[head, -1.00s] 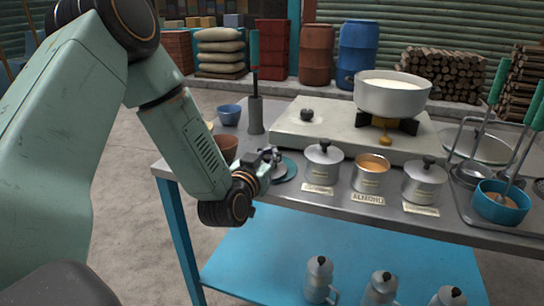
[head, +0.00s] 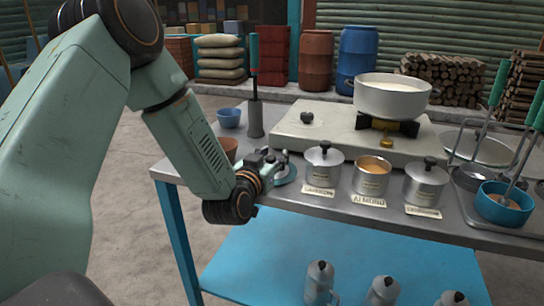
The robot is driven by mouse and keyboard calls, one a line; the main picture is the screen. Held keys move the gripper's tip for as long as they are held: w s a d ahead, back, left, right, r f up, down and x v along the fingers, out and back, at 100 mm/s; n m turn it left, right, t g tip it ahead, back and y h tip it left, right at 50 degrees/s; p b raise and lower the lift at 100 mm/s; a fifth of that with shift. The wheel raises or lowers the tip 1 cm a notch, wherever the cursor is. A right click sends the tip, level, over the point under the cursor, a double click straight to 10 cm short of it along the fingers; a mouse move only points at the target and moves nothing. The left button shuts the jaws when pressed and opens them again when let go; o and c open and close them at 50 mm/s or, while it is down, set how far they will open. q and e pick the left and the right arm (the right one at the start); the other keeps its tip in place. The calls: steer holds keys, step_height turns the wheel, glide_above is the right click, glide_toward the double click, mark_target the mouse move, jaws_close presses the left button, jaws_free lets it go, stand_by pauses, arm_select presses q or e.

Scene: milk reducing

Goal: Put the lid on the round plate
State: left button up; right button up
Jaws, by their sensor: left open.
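The round teal plate (head: 291,178) lies on the metal counter left of the canisters, partly hidden by my left gripper. A grey round shape on it, which looks like the lid (head: 282,172), is mostly covered by the gripper, so I cannot tell exactly how it sits. My left gripper (head: 276,160) is open at the plate's upper left side. The middle canister (head: 370,179), labelled almond, has no lid and shows tan contents. The canisters to its left (head: 323,169) and right (head: 425,186) have lids with dark knobs. My right gripper is not in view.
A stove (head: 330,130) with a pot of milk (head: 392,97) stands behind the canisters. A brown bowl (head: 229,147), a blue bowl (head: 229,117) and a grey holder (head: 255,118) are near the left edge.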

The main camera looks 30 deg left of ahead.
arm_select(q)
steer(key=shift+r, duration=0.2)
steer(key=p+v, duration=0.3)
steer(key=v, duration=0.9)
